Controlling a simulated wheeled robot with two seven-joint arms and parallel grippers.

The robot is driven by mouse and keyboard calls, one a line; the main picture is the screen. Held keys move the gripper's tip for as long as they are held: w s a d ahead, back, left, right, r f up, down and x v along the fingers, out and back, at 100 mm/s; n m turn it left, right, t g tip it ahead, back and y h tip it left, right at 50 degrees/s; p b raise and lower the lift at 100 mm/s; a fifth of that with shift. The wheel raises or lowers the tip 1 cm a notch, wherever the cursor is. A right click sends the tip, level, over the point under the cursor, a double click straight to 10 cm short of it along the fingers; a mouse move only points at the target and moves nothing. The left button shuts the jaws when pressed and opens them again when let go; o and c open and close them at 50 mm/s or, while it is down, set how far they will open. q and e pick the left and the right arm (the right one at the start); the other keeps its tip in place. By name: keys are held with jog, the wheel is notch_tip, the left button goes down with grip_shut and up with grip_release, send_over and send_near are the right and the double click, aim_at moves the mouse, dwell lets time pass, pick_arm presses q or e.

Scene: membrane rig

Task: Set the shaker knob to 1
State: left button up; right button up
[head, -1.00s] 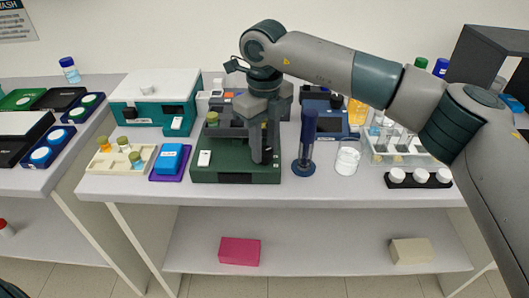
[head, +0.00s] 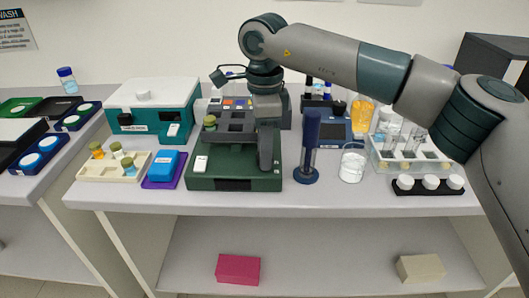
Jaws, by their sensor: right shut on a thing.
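The shaker (head: 215,182) has a dark green base with a dark grey platform on top, and a white switch-like piece (head: 201,163) at its front left. My right gripper (head: 268,165) points down at the front right of the shaker's base. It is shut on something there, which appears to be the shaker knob. The fingers hide the knob, so its setting cannot be read. My left gripper is not in view.
A blue stand (head: 307,150) and a glass beaker (head: 352,166) are close right of the shaker. A blue block (head: 163,164) on a purple tray and a teal box (head: 125,119) are to its left. My right arm spans the upper right.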

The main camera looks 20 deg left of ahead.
jog(key=shift+r+n, duration=0.1)
jog(key=shift+n, duration=0.6)
jog(key=o, duration=1.1)
jog(key=shift+c, duration=0.2)
